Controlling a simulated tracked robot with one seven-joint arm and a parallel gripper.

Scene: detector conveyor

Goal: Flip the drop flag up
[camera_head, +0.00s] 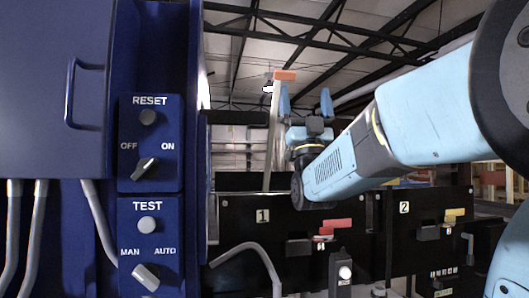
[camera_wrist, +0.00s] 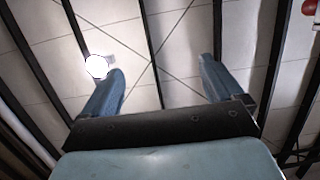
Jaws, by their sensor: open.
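My gripper (camera_head: 305,98) points upward in front of the black panels, its two blue fingers spread with nothing between them. In the wrist view my gripper (camera_wrist: 161,72) is also open and empty, facing the ceiling. A tall pale post (camera_head: 271,140) with an orange end piece (camera_head: 285,75) stands upright just left of my gripper in the head view. A red flag-like plate (camera_head: 337,223) is on the panel marked 1, below my gripper. A yellow plate (camera_head: 455,212) is on the panel marked 2. I cannot tell which of these is the drop flag.
A blue control cabinet (camera_head: 150,190) with RESET and TEST buttons and rotary switches fills the left side. A grey conduit (camera_head: 255,250) curves in front of the panel marked 1. A small box with a white button (camera_head: 345,272) stands below the red plate.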

